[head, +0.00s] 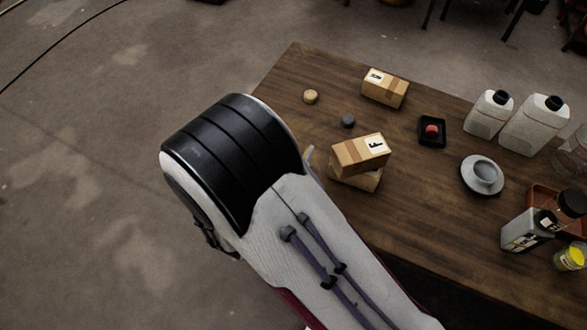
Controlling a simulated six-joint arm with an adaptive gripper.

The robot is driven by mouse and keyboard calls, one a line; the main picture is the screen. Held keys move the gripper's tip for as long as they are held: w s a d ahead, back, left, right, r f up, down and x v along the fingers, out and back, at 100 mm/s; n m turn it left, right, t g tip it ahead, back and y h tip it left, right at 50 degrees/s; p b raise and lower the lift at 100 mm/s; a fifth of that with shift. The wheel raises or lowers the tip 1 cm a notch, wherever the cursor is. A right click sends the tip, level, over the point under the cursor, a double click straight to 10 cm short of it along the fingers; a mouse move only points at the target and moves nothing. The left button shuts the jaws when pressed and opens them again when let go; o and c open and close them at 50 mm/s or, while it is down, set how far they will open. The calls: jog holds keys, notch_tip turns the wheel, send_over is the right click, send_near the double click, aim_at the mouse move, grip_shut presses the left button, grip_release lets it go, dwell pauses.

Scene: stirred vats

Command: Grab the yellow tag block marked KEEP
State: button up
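I cannot make out a yellow tag block marked KEEP in the head view. The only clearly yellow thing is a small round container (570,258) with a pale label, at the right edge of the table; no KEEP marking is readable on it. My arm fills the lower middle of the view and covers the left part of the table. My gripper does not show.
The wooden table (420,210) holds stacked boxes (350,154) close to my arm, another box (382,88), a tan disc (310,97), a grey disc (348,121), a black tray (425,141), a grey saucer (466,178), white jugs (535,128) and a black-capped bottle (522,232).

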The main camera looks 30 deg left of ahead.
jog(key=s+f+n, duration=0.1)
jog(key=s+f, duration=0.1)
jog(key=s+d+f+n+t, duration=0.1)
jog(key=s+f, duration=0.1)
jog(key=s, duration=0.1)
jog(key=s+f+n+t, duration=0.1)
jog(key=s+f, duration=0.1)
jog(key=s, duration=0.1)
jog(key=shift+s+d+n, duration=0.1)
jog(key=shift+d+n, duration=0.2)
jog(key=shift+n, duration=0.1)
jog(key=shift+s+d+f+n, duration=0.15)
jog(key=shift+s+f+n, duration=0.15)
jog(key=shift+f+n, duration=0.15)
jog(key=shift+w, duration=0.1)
jog(key=shift+w, duration=1.25)
jog(key=shift+w, duration=0.1)
jog(key=shift+w+a+f, duration=0.1)
jog(key=shift+w+a, duration=0.1)
jog(key=shift+w, duration=1.05)
jog(key=shift+w+a, duration=0.2)
jog(key=shift+w, duration=1)
